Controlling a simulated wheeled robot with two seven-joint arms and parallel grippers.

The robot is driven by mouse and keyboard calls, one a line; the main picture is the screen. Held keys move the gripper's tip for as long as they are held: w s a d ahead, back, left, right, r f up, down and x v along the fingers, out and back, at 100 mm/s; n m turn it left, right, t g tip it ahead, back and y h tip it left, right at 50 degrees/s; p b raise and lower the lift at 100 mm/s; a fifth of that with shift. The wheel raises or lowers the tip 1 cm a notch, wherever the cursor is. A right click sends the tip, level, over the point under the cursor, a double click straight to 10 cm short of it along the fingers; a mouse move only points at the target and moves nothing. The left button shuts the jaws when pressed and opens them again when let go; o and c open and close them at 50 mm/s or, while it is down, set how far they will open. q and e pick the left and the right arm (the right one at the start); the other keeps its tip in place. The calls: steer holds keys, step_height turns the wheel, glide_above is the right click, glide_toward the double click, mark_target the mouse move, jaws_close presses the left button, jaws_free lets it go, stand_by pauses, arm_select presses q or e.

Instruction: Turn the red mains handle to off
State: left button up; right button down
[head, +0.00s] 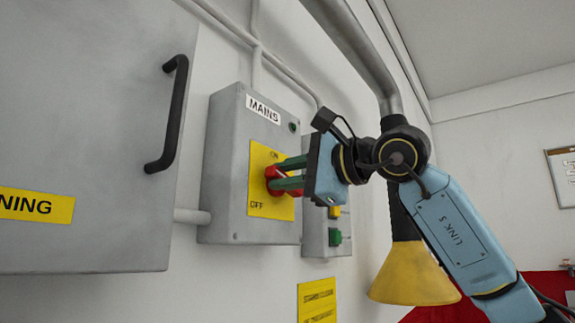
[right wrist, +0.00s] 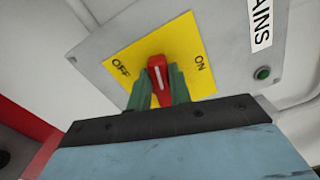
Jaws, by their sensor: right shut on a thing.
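The red mains handle (head: 271,173) sits on a yellow plate (head: 258,208) marked ON at the top and OFF at the bottom, on the front of the grey MAINS box (head: 222,165). My right gripper (head: 283,177) has its green fingers shut on the handle, coming from the right. In the right wrist view the red handle (right wrist: 157,65) stands between the two green fingers (right wrist: 160,88). Its white line lies between the words OFF and ON, pointing at neither squarely. The fingers hide part of the handle. My left gripper is not in view.
A grey cabinet (head: 90,110) with a black pull handle (head: 167,115) stands at the left. A smaller box with a green button (head: 335,237) is behind my right gripper. A grey pipe (head: 355,45) and a yellow cone-shaped hood (head: 412,275) are close to my right arm.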

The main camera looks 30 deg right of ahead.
steer(key=shift+f+n+p, duration=0.15)
steer(key=shift+n+p, duration=0.1)
steer(key=shift+n, duration=0.5)
steer(key=shift+f+n+p, duration=0.15)
steer(key=shift+n+p, duration=0.05)
steer(key=shift+n, duration=0.55)
steer(key=c, duration=1.3)
jaws_free()
steer(key=shift+w, duration=0.1)
steer(key=b+v, duration=0.3)
steer(key=v, duration=1)
steer(key=shift+s, duration=0.25)
